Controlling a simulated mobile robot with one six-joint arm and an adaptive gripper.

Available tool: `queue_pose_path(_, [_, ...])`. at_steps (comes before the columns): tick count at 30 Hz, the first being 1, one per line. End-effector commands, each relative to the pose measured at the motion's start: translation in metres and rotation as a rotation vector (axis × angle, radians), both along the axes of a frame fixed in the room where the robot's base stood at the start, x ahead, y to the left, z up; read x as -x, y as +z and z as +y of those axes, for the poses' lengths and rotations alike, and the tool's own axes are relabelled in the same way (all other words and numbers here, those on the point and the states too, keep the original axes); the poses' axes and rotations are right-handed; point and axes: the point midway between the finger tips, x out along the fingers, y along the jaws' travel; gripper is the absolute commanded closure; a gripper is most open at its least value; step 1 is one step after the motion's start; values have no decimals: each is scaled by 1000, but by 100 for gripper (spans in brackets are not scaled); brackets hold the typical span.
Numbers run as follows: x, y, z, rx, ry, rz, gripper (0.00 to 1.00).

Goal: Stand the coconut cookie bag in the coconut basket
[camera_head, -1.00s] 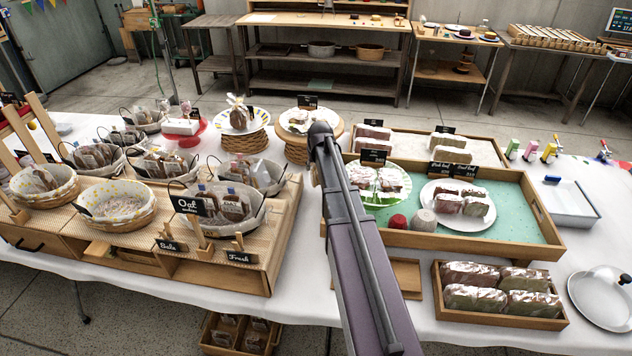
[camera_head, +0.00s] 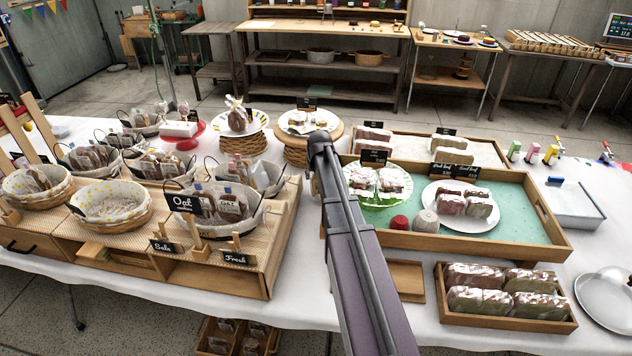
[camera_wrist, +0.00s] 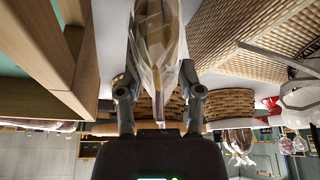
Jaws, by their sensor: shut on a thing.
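In the wrist view my gripper (camera_wrist: 158,82) is shut on a clear cookie bag (camera_wrist: 157,28) with pale tan contents, its gathered end between the fingers. No label on the bag can be read. In the head view my arm hides the gripper and the bag. A lined wicker basket (camera_head: 112,219) with an empty interior stands at the front of the stepped wooden stand on the left. No coconut label is readable on any basket. The basket beside it with the "Oat" sign (camera_head: 186,203) holds brown cookie bags.
Baskets with bags fill most of the wooden stand (camera_head: 262,245). Wicker cake stands (camera_head: 243,146) are behind it. A green-lined wooden tray (camera_head: 520,235) and a crate of wrapped loaves (camera_head: 508,318) lie to the right of my arm. White cloth shows between stand and trays.

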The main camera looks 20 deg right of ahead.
Motion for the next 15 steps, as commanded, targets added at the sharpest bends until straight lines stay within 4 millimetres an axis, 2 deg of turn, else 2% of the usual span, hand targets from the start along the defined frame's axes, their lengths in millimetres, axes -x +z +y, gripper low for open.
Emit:
queue_pose_path(1, [0,-8,0,0,0,0,75])
queue_pose_path(4, [0,-12,0,0,0,0,75])
queue_pose_path(15, [0,-13,0,0,0,0,75])
